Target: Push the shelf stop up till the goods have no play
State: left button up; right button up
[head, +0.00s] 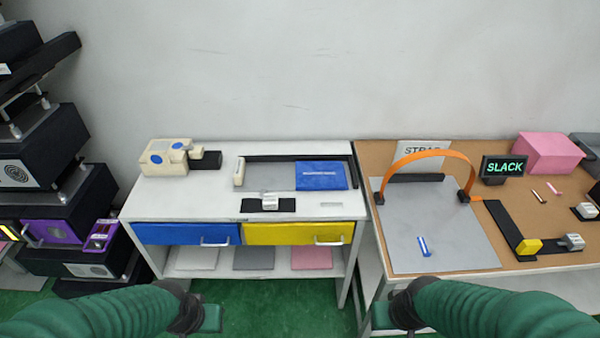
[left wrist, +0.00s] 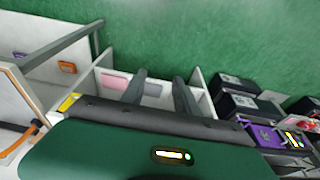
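On the white bench, a grey shelf bed (head: 270,176) has a black rail along its back and right side. A blue pack of goods (head: 321,176) lies at its right end. A small cream upright block (head: 239,172), apparently the shelf stop, stands at the left end, with a wide gap between it and the pack. In front is a black track with a white slider (head: 270,203). My left gripper (head: 210,318) is low in front of the bench; in the left wrist view its fingers (left wrist: 160,76) are apart and empty. My right gripper (head: 382,317) is low between the benches, its fingers not clearly visible.
A cream device (head: 166,157) stands at the bench's back left. Blue (head: 187,234) and yellow (head: 280,234) drawers are below. The brown right bench holds an orange strap (head: 433,156), a "SLACK" sign (head: 504,168) and a pink box (head: 548,152). Dark machines stand at left.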

aim_at(240, 167)
jog(key=i+j, duration=0.1)
jog(key=i, duration=0.45)
jog(key=i+j, duration=0.1)
jog(key=i, duration=0.4)
jog(key=j+u, duration=0.05)
